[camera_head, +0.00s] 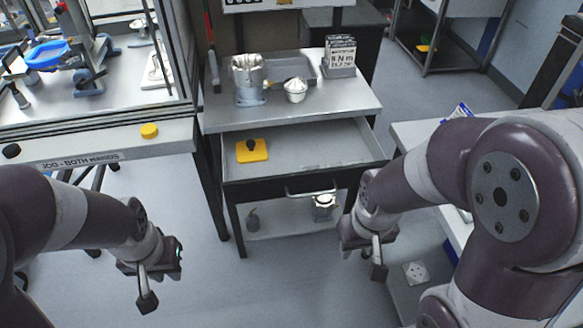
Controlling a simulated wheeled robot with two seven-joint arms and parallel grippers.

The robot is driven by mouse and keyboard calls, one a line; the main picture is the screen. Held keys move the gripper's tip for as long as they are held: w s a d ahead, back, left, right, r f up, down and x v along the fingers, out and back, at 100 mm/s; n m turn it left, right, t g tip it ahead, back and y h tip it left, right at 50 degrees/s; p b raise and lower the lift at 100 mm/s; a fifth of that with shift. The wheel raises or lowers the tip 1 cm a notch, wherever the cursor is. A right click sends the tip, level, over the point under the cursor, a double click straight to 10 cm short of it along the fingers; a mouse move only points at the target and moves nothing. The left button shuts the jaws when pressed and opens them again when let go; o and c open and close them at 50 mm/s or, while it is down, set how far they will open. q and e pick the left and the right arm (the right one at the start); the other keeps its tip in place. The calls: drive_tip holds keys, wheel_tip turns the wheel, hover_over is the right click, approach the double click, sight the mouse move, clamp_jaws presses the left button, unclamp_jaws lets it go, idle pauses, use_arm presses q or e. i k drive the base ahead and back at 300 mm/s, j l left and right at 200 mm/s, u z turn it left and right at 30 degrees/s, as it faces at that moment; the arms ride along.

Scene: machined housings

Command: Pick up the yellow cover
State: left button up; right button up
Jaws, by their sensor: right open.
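The yellow cover (252,151) is a flat square plate with a dark knob on top. It lies in the left part of an open drawer (315,148) under a grey worktop. My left gripper (147,298) hangs over the floor at the lower left, well short of the drawer and apart from the cover. Its two fingers cannot be told apart. My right gripper (364,262) is open and seems empty, in front of and to the right of the drawer, apart from the cover.
The worktop (225,113) above holds a metal housing (248,80), a small silver part (295,90), a grey tray and a dark rack (340,56). The drawer handle (311,189) faces me. A machine stands left, with a round yellow button (149,131). The drawer is mostly empty.

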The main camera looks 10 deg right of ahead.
sight(250, 151)
drive_tip(key=i+j, duration=0.1)
drive_tip(key=i+j+z, duration=0.25)
drive_tip(key=z, duration=0.2)
drive_tip(key=i+j+z, duration=0.25)
drive_tip(key=z, duration=0.15)
drive_tip(key=i+j+z, duration=0.2)
drive_tip(key=j+z, duration=0.25)
drive_tip(key=z, duration=0.3)
